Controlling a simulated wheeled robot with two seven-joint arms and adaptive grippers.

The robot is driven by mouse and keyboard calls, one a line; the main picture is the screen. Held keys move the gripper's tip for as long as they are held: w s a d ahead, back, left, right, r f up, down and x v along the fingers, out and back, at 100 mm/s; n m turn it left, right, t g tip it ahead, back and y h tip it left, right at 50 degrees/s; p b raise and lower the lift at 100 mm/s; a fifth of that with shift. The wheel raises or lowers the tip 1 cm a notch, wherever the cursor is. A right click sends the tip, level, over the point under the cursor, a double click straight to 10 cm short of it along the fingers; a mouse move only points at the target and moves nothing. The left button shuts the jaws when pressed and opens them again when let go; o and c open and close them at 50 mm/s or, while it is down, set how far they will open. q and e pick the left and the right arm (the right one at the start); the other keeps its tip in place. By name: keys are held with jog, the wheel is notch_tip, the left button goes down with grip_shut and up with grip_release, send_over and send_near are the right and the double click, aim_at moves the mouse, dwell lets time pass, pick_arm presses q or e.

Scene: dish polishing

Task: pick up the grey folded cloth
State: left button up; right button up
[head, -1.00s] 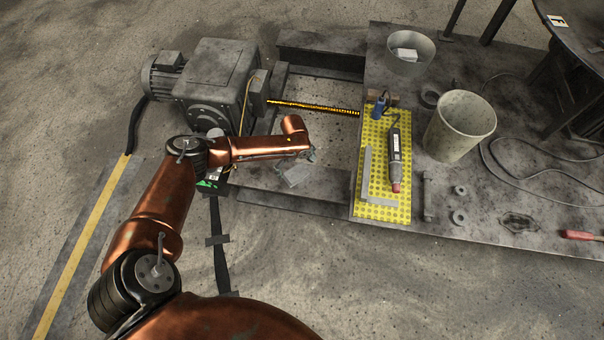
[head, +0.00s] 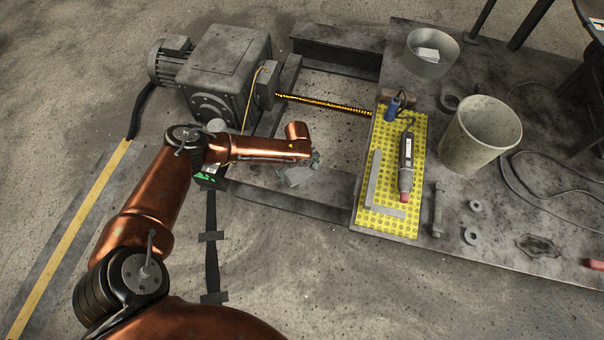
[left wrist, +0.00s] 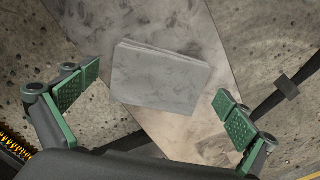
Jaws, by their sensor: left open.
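The grey folded cloth (left wrist: 160,78) lies flat on a grey metal beam, and its layered edge shows in the left wrist view. In the head view the cloth (head: 296,177) is partly hidden behind my left forearm and gripper. My left gripper (left wrist: 158,88) is open, with its green ribbed finger pads on either side of the cloth. The pads look apart from the cloth, and nothing is between them in a grip. In the head view only a little of the left gripper (head: 314,160) shows at the end of the copper arm. My right gripper is not in view.
A grey motor and gearbox (head: 228,75) stands left of the cloth. A yellow mat (head: 378,215) with a polishing tool (head: 406,160) and a steel square lies to the right. A beige bucket (head: 480,133) and a metal tin (head: 431,54) stand farther right.

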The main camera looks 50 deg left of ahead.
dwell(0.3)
pick_arm(q)
jog(key=c, duration=1.4)
jog(key=shift+o, duration=0.2)
